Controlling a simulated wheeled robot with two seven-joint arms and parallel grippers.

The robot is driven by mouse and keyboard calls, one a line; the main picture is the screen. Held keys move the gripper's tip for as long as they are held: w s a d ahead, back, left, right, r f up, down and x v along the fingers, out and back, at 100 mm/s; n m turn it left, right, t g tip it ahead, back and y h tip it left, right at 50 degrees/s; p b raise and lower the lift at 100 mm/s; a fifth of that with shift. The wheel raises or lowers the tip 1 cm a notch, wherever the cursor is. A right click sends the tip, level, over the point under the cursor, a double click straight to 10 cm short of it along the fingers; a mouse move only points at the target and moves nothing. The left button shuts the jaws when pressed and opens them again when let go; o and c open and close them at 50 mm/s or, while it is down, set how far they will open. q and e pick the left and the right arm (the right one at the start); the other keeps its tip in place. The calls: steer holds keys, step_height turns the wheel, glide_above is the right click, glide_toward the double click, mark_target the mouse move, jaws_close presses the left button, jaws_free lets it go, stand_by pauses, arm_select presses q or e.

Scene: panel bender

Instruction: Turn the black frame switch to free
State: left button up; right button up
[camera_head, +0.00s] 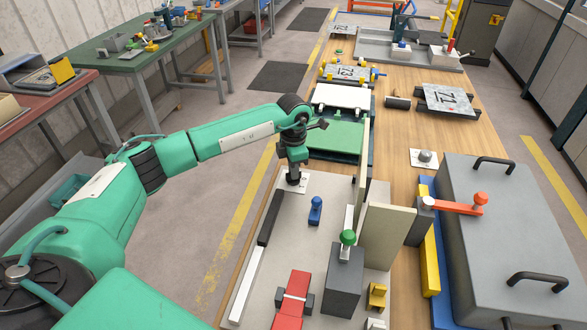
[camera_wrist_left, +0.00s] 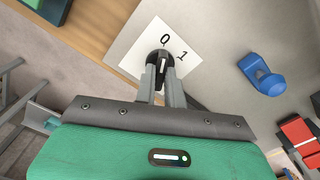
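The black switch (camera_wrist_left: 160,56) is a round knob on a white plate (camera_wrist_left: 200,38) marked 0 and 1. A white line on the knob points roughly toward the 0. My left gripper (camera_wrist_left: 160,74) is over the plate with its two grey fingers close on either side of the knob's grip, and appears shut on it. In the head view, my left gripper (camera_head: 293,178) points down at the far left corner of the grey bench panel. The white plate (camera_head: 304,187) shows beside it, and the knob is mostly hidden by the fingers. My right gripper is not in view.
A small blue part (camera_head: 315,211) stands right of the switch. A black and white bar (camera_head: 268,218) lies nearer. A green panel (camera_head: 335,138) lies beyond.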

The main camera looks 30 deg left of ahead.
arm_select(q)
steer(key=o, duration=0.4)
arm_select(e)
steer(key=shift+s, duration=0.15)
arm_select(q)
steer(key=shift+o, duration=0.2)
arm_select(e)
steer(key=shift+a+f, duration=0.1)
